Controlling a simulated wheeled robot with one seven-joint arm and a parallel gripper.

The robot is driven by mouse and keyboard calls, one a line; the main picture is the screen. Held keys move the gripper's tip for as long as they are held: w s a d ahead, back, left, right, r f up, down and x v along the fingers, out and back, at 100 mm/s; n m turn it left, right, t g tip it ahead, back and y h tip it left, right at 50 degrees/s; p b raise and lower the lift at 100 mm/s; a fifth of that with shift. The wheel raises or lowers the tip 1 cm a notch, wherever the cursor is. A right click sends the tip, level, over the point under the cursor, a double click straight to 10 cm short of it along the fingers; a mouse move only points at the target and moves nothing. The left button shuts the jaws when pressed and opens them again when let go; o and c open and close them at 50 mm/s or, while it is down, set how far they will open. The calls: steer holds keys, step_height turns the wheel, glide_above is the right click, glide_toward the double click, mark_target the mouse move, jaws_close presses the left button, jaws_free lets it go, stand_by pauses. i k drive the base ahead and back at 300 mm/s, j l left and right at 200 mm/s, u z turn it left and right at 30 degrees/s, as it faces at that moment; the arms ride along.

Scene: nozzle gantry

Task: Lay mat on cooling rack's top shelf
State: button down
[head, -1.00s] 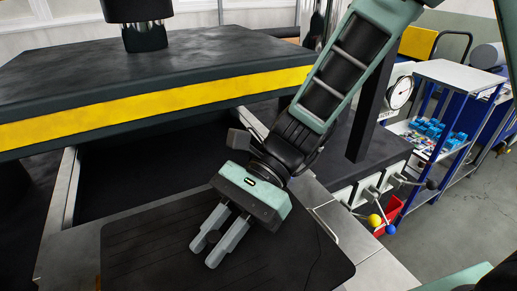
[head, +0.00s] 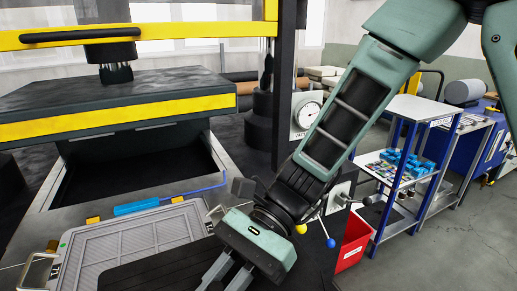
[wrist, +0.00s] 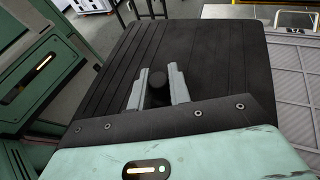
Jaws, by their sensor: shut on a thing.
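The mat (head: 165,262) is a black, grooved, flat sheet at the bottom of the head view; it fills the middle of the wrist view (wrist: 225,60). My gripper (head: 228,279) is shut on it by a small dark knob, which shows between the fingers (wrist: 157,88) in the wrist view. The mat looks roughly level, raised in front of the press. The head view cuts off its near part. A blue-legged rack (head: 396,190), which looks like the cooling rack, stands at the right. Its white top shelf (head: 410,108) is bare.
A press with a yellow-striped plate (head: 120,118) is at the left. A grey gridded tray (head: 130,238) and a blue-handled tool (head: 140,206) lie before it. A gauge (head: 307,115), ball-ended levers (head: 330,242) and a red bin (head: 352,243) stand between press and rack. Blue parts (head: 407,163) lie on the lower shelf.

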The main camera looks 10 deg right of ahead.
mark_target(411, 104)
steer(key=k+l+u, duration=0.15)
steer(key=l, duration=1.9)
steer(key=i+l, duration=0.15)
steer(key=l, duration=0.25)
steer(key=i+l, duration=0.2)
steer(key=l, duration=0.15)
steer(key=i+l+u, duration=0.1)
steer(key=l, duration=0.3)
steer(key=i+l, duration=0.25)
steer(key=l, duration=0.15)
steer(key=i+l, duration=0.15)
steer(key=l, duration=0.2)
steer(key=i+l, duration=0.15)
steer(key=l, duration=0.25)
steer(key=i+l+u, duration=0.1)
steer(key=i+l, duration=0.8)
